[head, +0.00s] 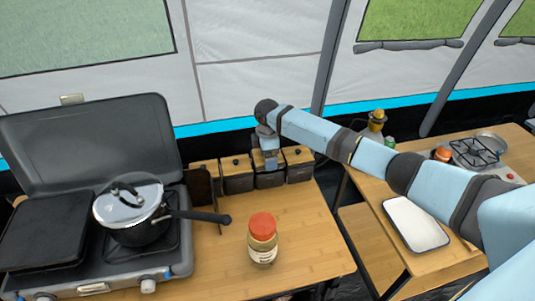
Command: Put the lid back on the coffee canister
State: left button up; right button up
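Several dark canisters with wooden lids stand in a row at the back of the wooden table, including one at the left (237,180) and one at the right (299,172). Labels are too small to read, so I cannot tell which holds coffee. My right gripper (270,163) points down at the top of the canister between them (269,181). The gripper hides most of that canister's top, so I cannot tell whether its lid is on or held. Its fingers are too small to judge. My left gripper is out of view.
A jar with a red lid (262,240) stands at the front of the table (222,268). A pot (140,232) sits on the stove at the left, its handle reaching over the table. A white tray (414,223) lies on the right table.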

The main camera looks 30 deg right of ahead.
jog(key=shift+f, duration=0.25)
dwell(0.4)
jog(key=shift+f, duration=0.15)
dwell(0.4)
jog(key=shift+f+p, duration=0.35)
jog(key=shift+p, duration=0.45)
dwell(0.7)
jog(key=o, duration=0.6)
